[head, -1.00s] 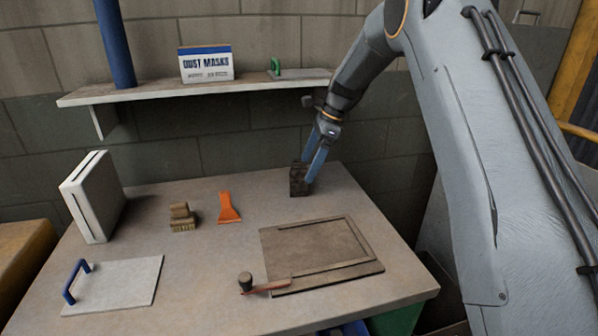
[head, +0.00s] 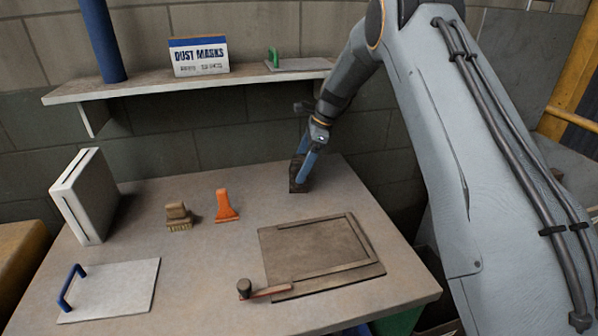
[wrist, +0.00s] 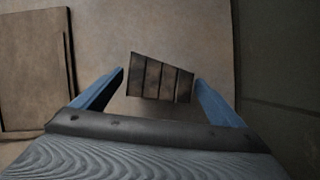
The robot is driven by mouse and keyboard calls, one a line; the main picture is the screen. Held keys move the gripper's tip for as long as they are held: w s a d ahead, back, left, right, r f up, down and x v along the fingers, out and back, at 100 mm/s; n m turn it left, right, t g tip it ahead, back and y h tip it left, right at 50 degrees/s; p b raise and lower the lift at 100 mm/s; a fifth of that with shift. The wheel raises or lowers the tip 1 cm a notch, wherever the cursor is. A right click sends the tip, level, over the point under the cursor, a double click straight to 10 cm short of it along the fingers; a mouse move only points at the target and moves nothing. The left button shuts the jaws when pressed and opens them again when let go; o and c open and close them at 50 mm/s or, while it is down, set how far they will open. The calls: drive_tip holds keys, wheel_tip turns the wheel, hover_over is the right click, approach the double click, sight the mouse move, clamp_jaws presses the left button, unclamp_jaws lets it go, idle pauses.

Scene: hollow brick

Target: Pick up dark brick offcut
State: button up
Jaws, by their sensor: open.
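The dark brick offcut (head: 297,177) stands at the back right of the table in the head view. In the wrist view the offcut (wrist: 160,78) shows as a dark block with several grooved sections, lying between the two blue fingers. My gripper (head: 305,168) is open and reaches down to the offcut from above; in the wrist view its fingertips (wrist: 159,76) sit on either side with a gap at each side. In the head view a finger hides part of the offcut.
A shelf (head: 130,90) hangs behind, near my arm.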

drive_tip(key=shift+x, duration=0.95)
drive_tip(key=c, duration=1.5)
drive_tip(key=shift+o, duration=0.2)
drive_tip(key=shift+r, duration=0.1)
drive_tip(key=shift+r, duration=0.1)
